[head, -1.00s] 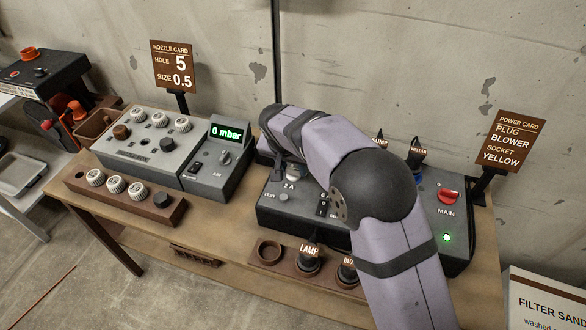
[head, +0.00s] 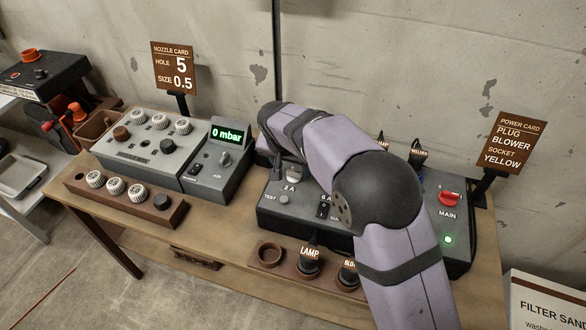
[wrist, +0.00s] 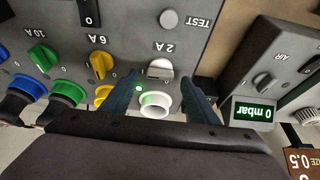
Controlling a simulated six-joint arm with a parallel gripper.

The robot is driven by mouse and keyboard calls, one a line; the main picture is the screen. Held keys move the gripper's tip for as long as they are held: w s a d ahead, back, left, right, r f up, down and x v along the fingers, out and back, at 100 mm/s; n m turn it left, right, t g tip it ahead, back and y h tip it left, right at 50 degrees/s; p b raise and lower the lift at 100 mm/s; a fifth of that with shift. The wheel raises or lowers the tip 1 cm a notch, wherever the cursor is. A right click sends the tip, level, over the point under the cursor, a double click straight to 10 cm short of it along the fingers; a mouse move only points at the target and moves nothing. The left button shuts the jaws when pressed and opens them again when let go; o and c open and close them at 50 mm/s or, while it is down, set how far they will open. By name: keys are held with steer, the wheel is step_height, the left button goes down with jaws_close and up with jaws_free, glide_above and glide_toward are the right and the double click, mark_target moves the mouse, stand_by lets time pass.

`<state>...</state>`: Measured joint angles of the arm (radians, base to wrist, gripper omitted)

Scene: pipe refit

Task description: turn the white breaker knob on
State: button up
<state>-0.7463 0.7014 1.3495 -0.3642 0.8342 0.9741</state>
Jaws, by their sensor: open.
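The white breaker knob (wrist: 159,69) shows in the wrist view under the 2 A label. It also shows in the head view (head: 293,174), beside my arm. A white round socket (wrist: 155,104) is close to it, with a small green lamp (wrist: 139,88) lit between them. My gripper (wrist: 160,82) is open, with one dark finger on each side of the knob and socket. Gaps show between the fingers and the knob, so it is not gripped. In the head view my arm hides much of the panel.
Yellow (wrist: 101,63) and green (wrist: 46,57) knobs sit beside the white one, with coloured sockets. The red MAIN knob (head: 451,199) is at the panel's right, by a lit green lamp. A grey console (head: 213,165) reading 0 mbar stands close to the panel's left.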

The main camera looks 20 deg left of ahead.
mark_target(290, 187)
steer(key=b+v, duration=0.1)
steer(key=v, duration=0.5)
steer(key=shift+s, duration=0.1)
stand_by(0.3)
steer(key=s+d, duration=0.2)
steer(key=d, duration=0.5)
steer(key=s+d+f+g+p, duration=0.1)
steer(key=d, duration=0.6)
steer(key=s+d+f+g, duration=0.1)
steer(key=s+d, duration=0.1)
steer(key=d, duration=0.6)
steer(key=shift+s+h, duration=0.4)
steer(key=s+d+f+g+p, duration=0.1)
steer(key=s+d+f, duration=0.3)
steer(key=s+d, duration=0.8)
steer(key=s+g, duration=0.1)
steer(key=s, duration=0.3)
steer(key=shift+s+f+y, duration=0.2)
steer(key=shift+f+y, duration=0.05)
steer(key=shift+y, duration=0.15)
